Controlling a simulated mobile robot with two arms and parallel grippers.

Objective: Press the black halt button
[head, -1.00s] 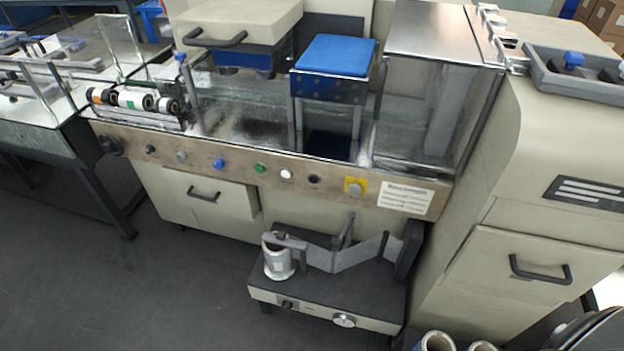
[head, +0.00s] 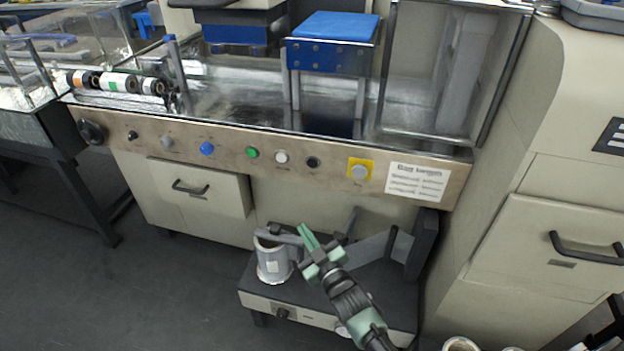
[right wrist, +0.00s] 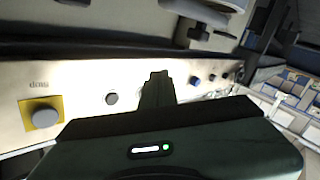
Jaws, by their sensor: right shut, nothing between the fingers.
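The black button (head: 312,162) sits on the tan control strip, between a white button (head: 282,157) and a grey button on a yellow square (head: 360,171). In the right wrist view the shut fingers (right wrist: 158,82) cover part of the strip. My left gripper is out of view.
A green button (head: 252,152) and a blue button (head: 207,148) lie farther left on the strip. A low unit with a grey roll (head: 272,262) and bent arms stands below. A drawer handle (head: 190,187) sticks out at left. A printed label (head: 418,181) is at right.

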